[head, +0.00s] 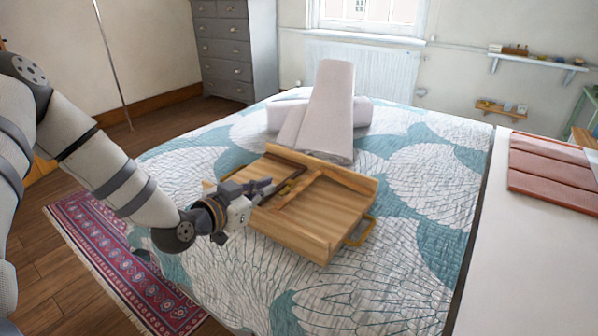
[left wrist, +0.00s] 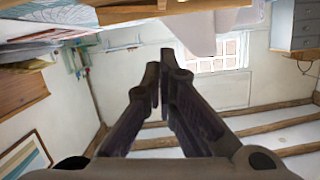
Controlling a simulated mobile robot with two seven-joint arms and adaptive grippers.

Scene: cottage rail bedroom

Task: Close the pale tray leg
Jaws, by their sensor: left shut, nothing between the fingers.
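The pale wooden tray (head: 290,228) lies on the bed with its framed side up. A pale wooden bar, which looks like the pale leg (head: 299,190), runs diagonally across it; I cannot tell its exact angle. A dark brown leg or bar (head: 284,161) lies toward the tray's back left. My left gripper (head: 268,187) is shut and empty over the tray's left part, close to the bars; contact cannot be told. Its closed fingers also show in the left wrist view (left wrist: 160,75), with a piece of pale wood (left wrist: 150,13) at the top edge. My right gripper is out of view.
The tray rests on a patterned quilt (head: 410,225), with a brass-coloured handle (head: 362,231) at its right. Rolled white bedding (head: 328,110) stands behind it. The quilt right of the tray is clear.

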